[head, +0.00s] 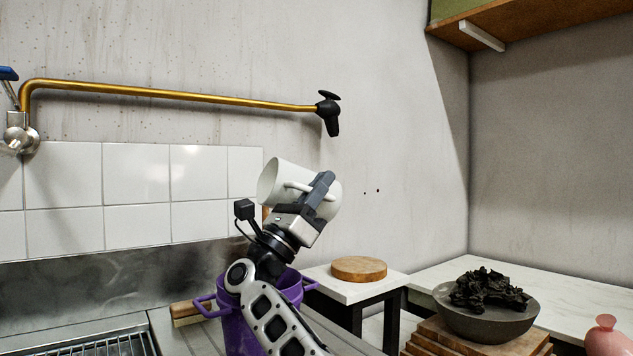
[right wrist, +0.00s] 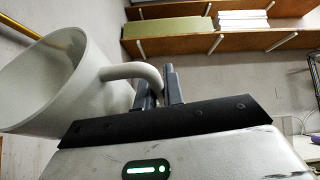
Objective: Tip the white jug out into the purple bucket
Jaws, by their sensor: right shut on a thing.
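The white jug (head: 276,183) is held up in the head view, tilted with its open mouth to the upper left. It also shows large at the left of the right wrist view (right wrist: 75,85). My right gripper (head: 318,190) is shut on the jug's handle (right wrist: 130,72). The jug's contents cannot be seen. The purple bucket (head: 238,331) stands on the counter below the jug, partly hidden behind my right arm. Its two side handles show. My left gripper is not in view.
A brass pipe with a black spout (head: 329,112) runs along the wall above the jug. A round wooden board (head: 359,269) lies on a white stand. A grey bowl of black lumps (head: 486,318) and a pink vase (head: 606,338) are at the right. A metal grate (head: 105,345) is at lower left.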

